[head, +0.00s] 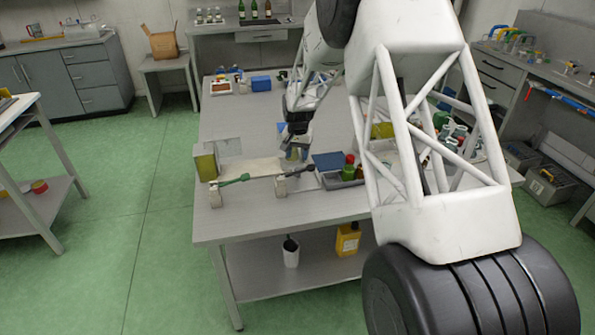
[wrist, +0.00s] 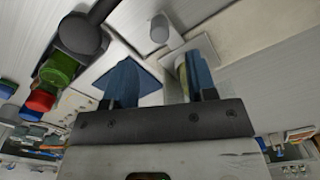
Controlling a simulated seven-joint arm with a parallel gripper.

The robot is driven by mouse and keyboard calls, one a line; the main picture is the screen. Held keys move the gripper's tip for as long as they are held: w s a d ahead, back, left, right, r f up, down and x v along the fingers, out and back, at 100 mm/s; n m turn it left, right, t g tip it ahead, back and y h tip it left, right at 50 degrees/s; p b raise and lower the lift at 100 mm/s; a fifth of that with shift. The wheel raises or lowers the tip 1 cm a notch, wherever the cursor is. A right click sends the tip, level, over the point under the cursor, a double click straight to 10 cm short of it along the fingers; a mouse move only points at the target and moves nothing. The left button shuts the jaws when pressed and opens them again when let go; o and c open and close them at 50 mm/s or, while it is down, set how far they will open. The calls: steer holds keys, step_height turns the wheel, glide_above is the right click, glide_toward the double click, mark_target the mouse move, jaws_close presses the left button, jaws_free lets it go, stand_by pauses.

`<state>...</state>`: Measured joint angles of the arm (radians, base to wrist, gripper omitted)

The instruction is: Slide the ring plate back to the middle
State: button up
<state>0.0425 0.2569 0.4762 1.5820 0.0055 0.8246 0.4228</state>
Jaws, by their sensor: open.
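My gripper (head: 297,153) is over the table in the head view, pointing down near a pale board (head: 252,168). In the wrist view its two blue fingers (wrist: 160,62) stand apart. A yellow-green piece (wrist: 181,76) shows beside the inner side of the right finger; I cannot tell whether they touch. A dark blue square (wrist: 138,76) shows behind the left finger. I cannot surely pick out the ring plate in either view. My gripper and arm hide part of the table.
A green-handled rod (head: 236,180) lies by the board's front edge. A yellow-green block (head: 205,166) stands at its left end.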

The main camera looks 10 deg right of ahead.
mark_target(298, 169)
steer(key=shift+f, duration=0.1)
steer(key=shift+f, duration=3.8)
jaws_close()
